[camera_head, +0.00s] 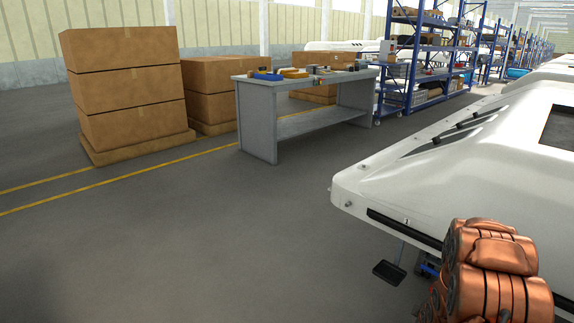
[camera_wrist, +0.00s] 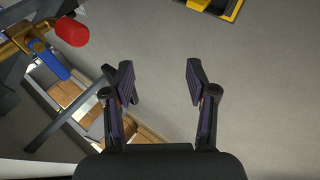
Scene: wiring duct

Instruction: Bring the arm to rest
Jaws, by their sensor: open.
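My gripper (camera_wrist: 160,82) shows in the wrist view with its two dark fingers spread apart. It is open, and nothing is between the fingers. Behind the fingers is grey floor. In the head view, copper-coloured links of my arm (camera_head: 495,265) fill the lower right corner. My gripper cannot be made out in the head view.
A large white shell (camera_head: 470,160) stands close beside my arm at the right. A grey workbench (camera_head: 262,110) with items and stacked cardboard boxes (camera_head: 128,85) stand farther back. Open floor lies left. A red cylindrical part (camera_wrist: 71,31) and blue part (camera_wrist: 48,62) show near my gripper.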

